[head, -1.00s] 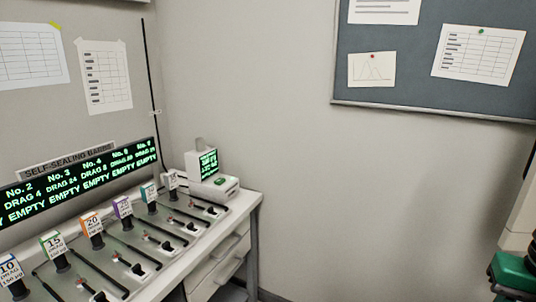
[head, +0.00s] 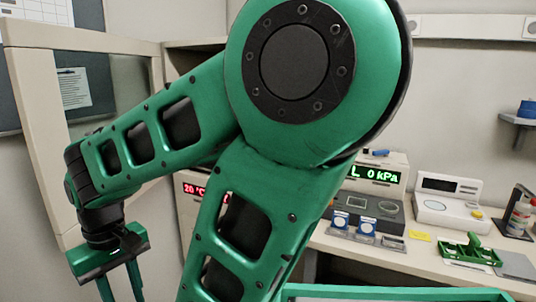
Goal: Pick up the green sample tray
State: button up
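A small green tray with an upright green handle (head: 469,251) sits on the bench at the right of the head view. My gripper (head: 119,288) hangs at the lower left, far to the left of the tray. Its two green fingers point down with a gap between them, and nothing shows between them. The fingertips are near or past the bottom edge of the picture. My green arm fills the middle and hides part of the bench.
A grey plate (head: 516,266) lies right of the tray. A pale open frame (head: 30,110) stands behind my gripper.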

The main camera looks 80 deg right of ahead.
aim_at(470, 252)
jog(key=z, duration=0.65)
jog(key=i, duration=0.1)
jog(key=z, duration=4.15)
